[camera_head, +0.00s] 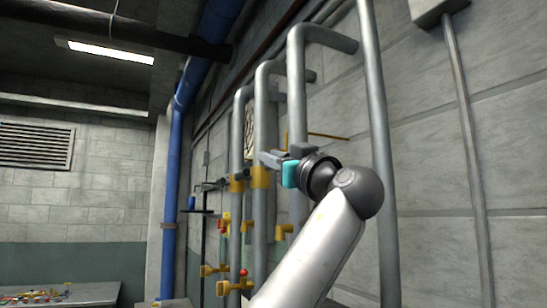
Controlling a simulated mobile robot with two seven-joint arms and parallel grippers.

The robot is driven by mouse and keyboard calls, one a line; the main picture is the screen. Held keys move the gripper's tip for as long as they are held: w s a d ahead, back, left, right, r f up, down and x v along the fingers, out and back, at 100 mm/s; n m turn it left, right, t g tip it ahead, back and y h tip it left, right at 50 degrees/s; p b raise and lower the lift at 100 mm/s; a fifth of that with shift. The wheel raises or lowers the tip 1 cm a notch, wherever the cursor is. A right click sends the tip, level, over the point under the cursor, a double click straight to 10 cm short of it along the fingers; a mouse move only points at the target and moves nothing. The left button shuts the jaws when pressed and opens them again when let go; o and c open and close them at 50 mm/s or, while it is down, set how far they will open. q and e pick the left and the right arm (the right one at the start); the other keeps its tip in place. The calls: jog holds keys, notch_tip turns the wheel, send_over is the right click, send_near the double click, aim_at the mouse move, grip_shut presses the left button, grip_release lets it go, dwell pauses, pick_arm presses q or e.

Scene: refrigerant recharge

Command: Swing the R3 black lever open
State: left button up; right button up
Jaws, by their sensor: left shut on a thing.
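My left gripper (268,158) is at the upper part of the grey pipes, its arm rising from the bottom of the picture. Its jaws are shut at a yellow valve body (260,178) on a vertical pipe. The lever between the jaws is mostly hidden by the gripper, and no R3 label can be read. Another yellow valve (237,183) with a dark lever (213,186) sits on the pipe to the left. My right gripper is not in view.
Several grey pipes with bent tops (296,85) stand along the block wall. Lower yellow valves with red knobs (243,273) are below the gripper. A blue pipe (172,190) rises at the left. A table (85,294) with small parts is at lower left.

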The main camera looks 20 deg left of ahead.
pick_arm(q)
grip_shut()
dwell(0.8)
